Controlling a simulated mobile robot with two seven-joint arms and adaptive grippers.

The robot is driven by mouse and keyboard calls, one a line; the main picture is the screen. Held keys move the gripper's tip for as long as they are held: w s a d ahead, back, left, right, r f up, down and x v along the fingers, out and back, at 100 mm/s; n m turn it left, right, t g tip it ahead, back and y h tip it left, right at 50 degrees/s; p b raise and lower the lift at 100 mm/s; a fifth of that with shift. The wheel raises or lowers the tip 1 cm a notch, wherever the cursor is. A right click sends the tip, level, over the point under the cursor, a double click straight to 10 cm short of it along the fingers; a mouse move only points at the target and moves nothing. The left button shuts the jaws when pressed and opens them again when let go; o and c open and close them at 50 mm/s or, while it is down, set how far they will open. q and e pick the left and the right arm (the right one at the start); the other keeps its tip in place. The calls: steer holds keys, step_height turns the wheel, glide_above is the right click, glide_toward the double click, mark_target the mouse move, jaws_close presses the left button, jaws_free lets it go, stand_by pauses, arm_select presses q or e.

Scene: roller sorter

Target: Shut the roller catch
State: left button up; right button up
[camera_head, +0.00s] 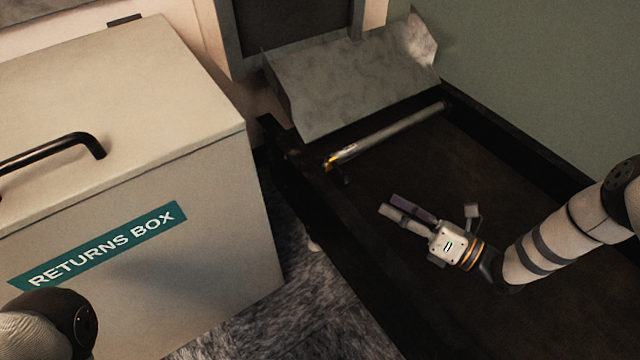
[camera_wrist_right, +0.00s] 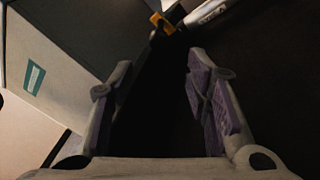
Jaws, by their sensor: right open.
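The roller (camera_head: 385,136) is a grey metal bar lying across the dark sorter bed below the metal chute. The yellow roller catch (camera_head: 329,163) is at its left end, near the left side rail. In the right wrist view the yellow catch (camera_wrist_right: 161,24) shows at the top, beside the end of the roller (camera_wrist_right: 207,12). I cannot tell the catch's exact position. My right gripper (camera_head: 392,209) is open and empty above the bed, below and right of the catch, apart from it. Its two fingers (camera_wrist_right: 165,95) frame empty dark space. My left gripper is out of view.
The returns box (camera_head: 225,215), with a black handle (camera_head: 60,150), stands left of the sorter. A bent metal chute (camera_head: 345,80) rises behind the roller. A dark rail (camera_head: 330,225) edges the bed on the left. The bed (camera_head: 440,180) around the right gripper is clear.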

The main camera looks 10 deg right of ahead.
mark_target(350, 184)
steer(key=b+x, duration=0.3)
steer(key=x, duration=0.8)
steer(key=shift+w+a, duration=0.25)
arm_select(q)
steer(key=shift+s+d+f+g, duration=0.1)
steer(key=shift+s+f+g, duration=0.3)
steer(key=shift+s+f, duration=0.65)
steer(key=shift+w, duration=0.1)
arm_select(e)
steer(key=shift+r, duration=0.1)
jaws_close()
